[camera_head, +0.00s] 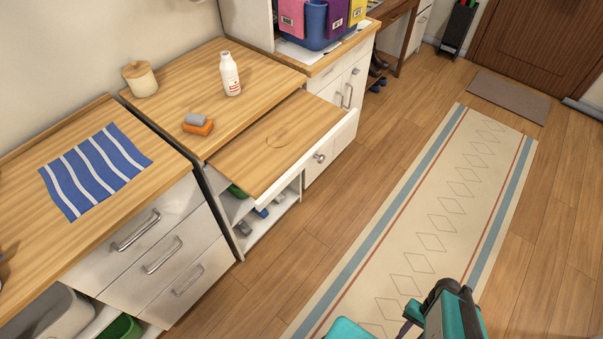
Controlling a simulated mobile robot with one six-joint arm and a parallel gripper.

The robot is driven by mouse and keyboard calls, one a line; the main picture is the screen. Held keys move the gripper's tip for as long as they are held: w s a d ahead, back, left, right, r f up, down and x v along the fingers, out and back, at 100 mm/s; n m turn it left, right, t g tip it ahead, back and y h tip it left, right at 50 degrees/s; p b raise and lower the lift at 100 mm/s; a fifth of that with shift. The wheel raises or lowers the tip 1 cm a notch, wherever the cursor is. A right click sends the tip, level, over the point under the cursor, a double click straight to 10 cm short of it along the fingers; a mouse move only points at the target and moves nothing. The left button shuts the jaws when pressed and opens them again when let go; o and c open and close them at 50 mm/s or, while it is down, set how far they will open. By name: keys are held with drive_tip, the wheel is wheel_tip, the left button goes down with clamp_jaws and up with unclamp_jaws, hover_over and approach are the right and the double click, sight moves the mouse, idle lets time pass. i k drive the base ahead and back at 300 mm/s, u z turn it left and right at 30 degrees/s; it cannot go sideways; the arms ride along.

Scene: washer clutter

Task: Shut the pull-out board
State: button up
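The pull-out board (300,125) is a wooden slab with a round recess and a white front edge. It sticks well out of the cabinet under the wooden countertop (185,85), over the floor side. A round metal knob (320,157) sits on its white front. Teal and dark parts of my arm (450,312) show at the bottom right, well apart from the board. I cannot make out my gripper's fingers in this view.
A white bottle (230,74), a lidded jar (140,79) and sponges (198,124) stand on the countertop. An open shelf below the board holds small items. A striped cloth (95,170) lies on the left counter. The floor and runner (420,220) are clear.

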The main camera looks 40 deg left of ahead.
sight(263, 160)
drive_tip(key=z, duration=0.3)
drive_tip(key=k, duration=0.45)
drive_tip(key=u, duration=1.6)
drive_tip(key=i, duration=1)
drive_tip(key=u, duration=0.35)
drive_tip(key=k, duration=0.9)
drive_tip(key=u, duration=0.5)
